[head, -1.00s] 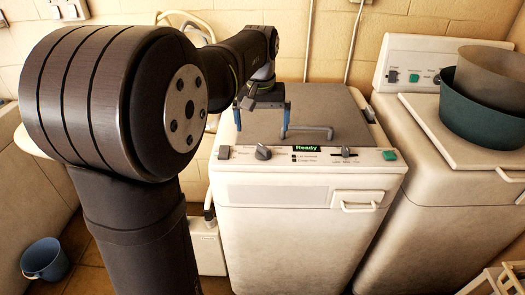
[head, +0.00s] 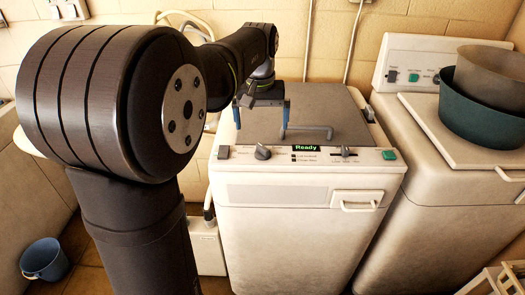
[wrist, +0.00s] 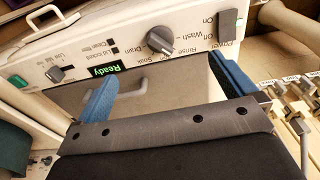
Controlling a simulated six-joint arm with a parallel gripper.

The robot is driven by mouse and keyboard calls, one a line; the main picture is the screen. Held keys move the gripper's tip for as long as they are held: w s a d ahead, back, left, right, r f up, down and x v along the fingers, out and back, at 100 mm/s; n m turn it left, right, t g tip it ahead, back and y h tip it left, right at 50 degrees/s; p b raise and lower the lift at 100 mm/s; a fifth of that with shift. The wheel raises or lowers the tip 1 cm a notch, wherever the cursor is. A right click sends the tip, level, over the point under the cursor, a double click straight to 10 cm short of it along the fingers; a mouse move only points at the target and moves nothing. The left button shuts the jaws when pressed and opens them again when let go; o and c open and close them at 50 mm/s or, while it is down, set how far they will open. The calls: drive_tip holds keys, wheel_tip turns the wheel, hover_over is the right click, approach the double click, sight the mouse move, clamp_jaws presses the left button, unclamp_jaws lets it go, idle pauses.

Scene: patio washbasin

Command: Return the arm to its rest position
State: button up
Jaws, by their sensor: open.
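My gripper (head: 261,122) is open and empty, with two blue fingers pointing down over the grey lid (head: 255,124) of the middle washing machine. It also shows in the wrist view (wrist: 163,82), with its fingers spread apart and nothing between them. In the head view the right finger overlaps the left end of the grey lid handle (head: 310,130); I cannot tell whether they touch. The lid is shut. My arm reaches from the left foreground toward the back wall.
The machine's front panel (head: 235,153) has knobs and a green "Ready" display (head: 306,148). A second white machine (head: 415,190) stands to the right, with a dark green basin (head: 490,112) on top. A blue bucket (head: 45,261) sits on the floor at left.

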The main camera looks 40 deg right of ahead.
wheel_tip(320, 180, up, 9)
drive_tip(key=shift+s+a+f, duration=0.15)
drive_tip(key=shift+s+a, duration=0.05)
drive_tip(key=shift+a, duration=0.1)
drive_tip(key=shift+c, duration=0.2)
